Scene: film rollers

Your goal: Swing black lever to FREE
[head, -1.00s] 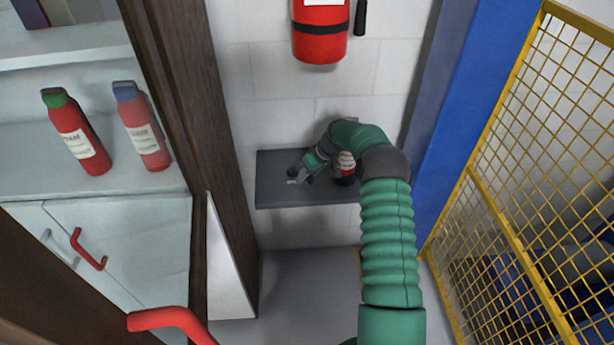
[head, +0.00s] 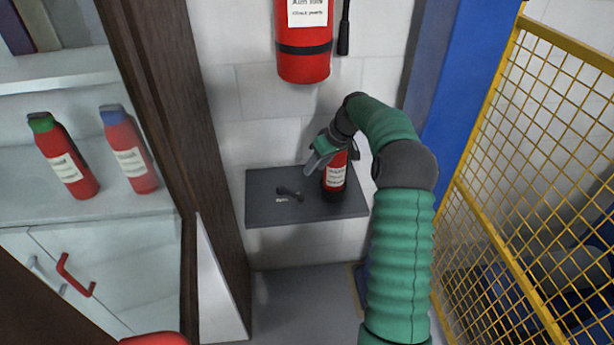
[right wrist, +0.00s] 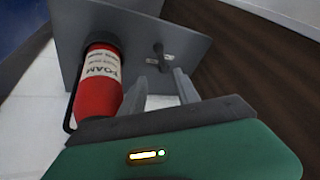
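The black lever (head: 289,192) sits on the grey shelf panel (head: 262,212), left of a small red extinguisher. In the right wrist view, the lever (right wrist: 160,52) stands beyond my fingertips, with small pale labels beside its base, too small to read. My right gripper (head: 314,164) is above the shelf, near the extinguisher's top and up and right of the lever. In the right wrist view, the right gripper (right wrist: 159,74) has its two fingers apart with nothing between them. My left gripper is not in view.
The small red FOAM extinguisher (head: 335,177) stands close beside my right gripper; its label shows in the wrist view (right wrist: 101,66). A larger extinguisher (head: 303,50) hangs above. A dark wooden frame (head: 170,120) is left, a yellow mesh gate (head: 520,165) right.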

